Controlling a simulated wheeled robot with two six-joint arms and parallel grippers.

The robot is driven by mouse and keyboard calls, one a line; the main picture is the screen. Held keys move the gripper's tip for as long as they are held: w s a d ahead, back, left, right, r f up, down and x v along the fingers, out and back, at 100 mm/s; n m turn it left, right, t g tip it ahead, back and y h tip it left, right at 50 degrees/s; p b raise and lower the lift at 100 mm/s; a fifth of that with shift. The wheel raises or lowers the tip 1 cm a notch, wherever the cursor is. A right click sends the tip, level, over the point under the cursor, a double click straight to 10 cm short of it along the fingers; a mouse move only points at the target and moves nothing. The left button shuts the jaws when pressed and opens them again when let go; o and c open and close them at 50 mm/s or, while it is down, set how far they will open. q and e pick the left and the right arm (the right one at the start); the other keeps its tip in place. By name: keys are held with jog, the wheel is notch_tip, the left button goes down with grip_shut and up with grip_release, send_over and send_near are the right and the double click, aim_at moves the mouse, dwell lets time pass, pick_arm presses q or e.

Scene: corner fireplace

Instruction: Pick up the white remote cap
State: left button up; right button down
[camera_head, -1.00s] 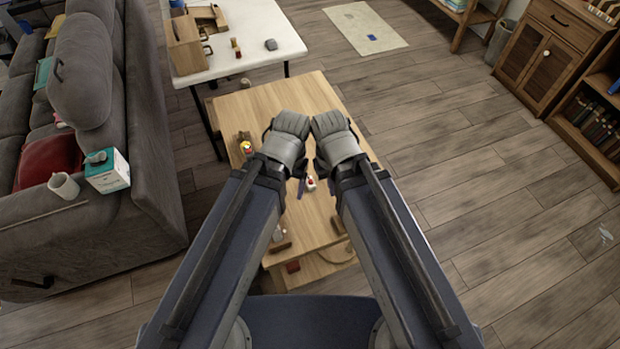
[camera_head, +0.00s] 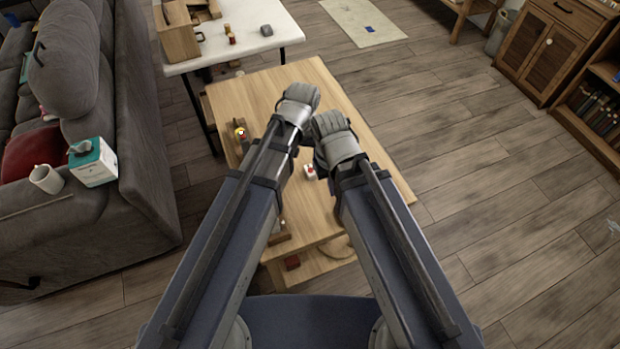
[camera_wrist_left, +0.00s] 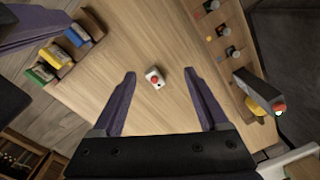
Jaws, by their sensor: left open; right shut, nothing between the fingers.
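The white remote cap (camera_wrist_left: 155,77), a small white piece with a red top, lies on the wooden table (camera_head: 371,150). In the left wrist view it is between the fingertips of my open left gripper (camera_wrist_left: 159,74) in the picture, with bare wood on either side. I cannot tell how high the fingers are above it. In the head view a small white and red piece (camera_head: 310,172), apparently the cap, shows between my forearms. My left gripper (camera_head: 300,96) is over the table's middle; its fingers are hidden. My right gripper (camera_head: 330,125) is shut and empty, just lower right of it.
A rack with blue, yellow and green pieces (camera_wrist_left: 64,54) and a wooden strip with dark knobs (camera_wrist_left: 222,35) lie on the table. A white table (camera_head: 262,39) adjoins; a grey sofa (camera_head: 135,130) stands left.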

pick_arm(q)
jog(key=n+b, duration=0.1)
jog(key=b, duration=0.3)
send_over(310, 168)
jog(key=f, duration=0.3)
jog(key=s+f, duration=0.1)
jog(key=f, duration=0.1)
jog(key=shift+a+f, duration=0.1)
jog(key=shift+f, duration=0.15)
pick_arm(e)
send_over(331, 217)
notch_tip(331, 217, down, 6)
jog(key=r, duration=0.1)
pick_arm(q)
jog(key=shift+w+f+n, duration=0.2)
jog(key=shift+w+n, duration=0.2)
jog(key=shift+w, duration=0.05)
pick_arm(e)
jog(key=shift+a+f, duration=0.2)
jog(key=shift+f, duration=0.2)
jog(key=shift+f, duration=0.1)
pick_arm(q)
jog(key=f+b, duration=0.8)
jog(key=shift+s+d, duration=0.25)
pick_arm(e)
notch_tip(331, 217, down, 8)
jog(key=shift+r, duration=0.15)
pick_arm(q)
jog(key=shift+r, duration=0.15)
